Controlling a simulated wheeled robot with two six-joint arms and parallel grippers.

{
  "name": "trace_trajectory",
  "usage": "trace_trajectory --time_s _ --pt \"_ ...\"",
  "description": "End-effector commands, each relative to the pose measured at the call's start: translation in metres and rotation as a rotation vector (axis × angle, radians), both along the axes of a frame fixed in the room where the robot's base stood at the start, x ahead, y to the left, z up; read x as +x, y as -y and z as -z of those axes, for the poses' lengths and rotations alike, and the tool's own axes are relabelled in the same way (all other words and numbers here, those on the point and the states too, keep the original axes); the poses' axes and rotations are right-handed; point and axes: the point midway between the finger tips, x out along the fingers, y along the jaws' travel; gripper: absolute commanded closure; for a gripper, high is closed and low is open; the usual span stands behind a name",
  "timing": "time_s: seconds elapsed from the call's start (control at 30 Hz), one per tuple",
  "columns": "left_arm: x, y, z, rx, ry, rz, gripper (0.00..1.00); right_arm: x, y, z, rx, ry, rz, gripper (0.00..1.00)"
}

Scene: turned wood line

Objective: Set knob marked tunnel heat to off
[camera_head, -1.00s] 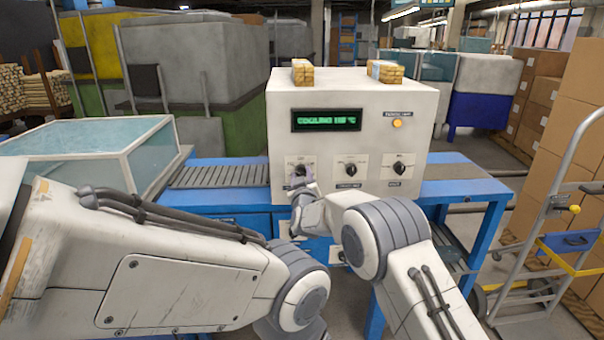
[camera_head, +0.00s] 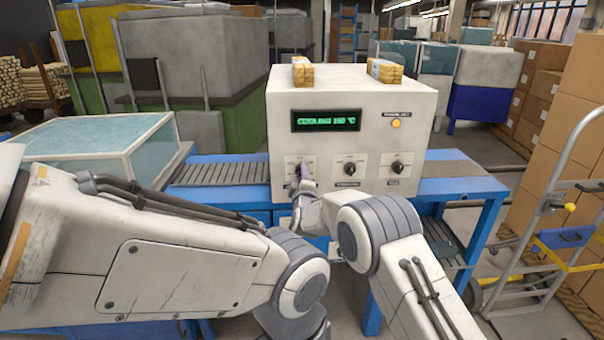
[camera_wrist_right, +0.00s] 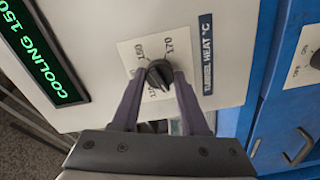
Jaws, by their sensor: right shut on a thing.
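The tunnel heat knob (camera_wrist_right: 158,73) is black and round, on a white dial plate with temperature numbers, beside a dark label reading TUNNEL HEAT °C. It sits on the front of a white control box (camera_head: 400,150), at the lower left of its knob row. My right gripper (camera_head: 304,186) reaches it from below in the head view. In the right wrist view the fingers of the right gripper (camera_wrist_right: 160,75) are shut on the knob, one on each side. They hide part of the scale, and I cannot read the knob's pointer. My left gripper is not in view.
Two more black knobs, a middle one (camera_head: 350,168) and a right one (camera_head: 397,168), sit on the box. A green display (camera_head: 326,120) reads COOLING 150 °C. An orange button (camera_head: 396,124) is at upper right. A hand truck (camera_head: 560,210) stands at right.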

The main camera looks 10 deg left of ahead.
Motion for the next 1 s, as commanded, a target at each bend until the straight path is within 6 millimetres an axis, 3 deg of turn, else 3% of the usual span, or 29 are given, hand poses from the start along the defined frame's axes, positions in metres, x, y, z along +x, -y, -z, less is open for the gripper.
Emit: trace_trajectory --time_s 0.3,0.9,0.93,1.0 --pt "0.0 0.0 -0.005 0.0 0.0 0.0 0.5 0.0003 0.0012 0.0011 -0.137 0.034 0.002 1.0" --pt "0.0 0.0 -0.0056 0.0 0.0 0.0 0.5 0.0005 0.0016 0.0012 -0.172 0.043 0.002 1.0" --pt "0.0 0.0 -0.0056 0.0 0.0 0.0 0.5 0.0005 0.0016 0.0012 -0.172 0.043 0.002 0.45" --pt "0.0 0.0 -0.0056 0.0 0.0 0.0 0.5 0.0005 0.0014 0.0011 -0.171 0.044 0.003 0.26"
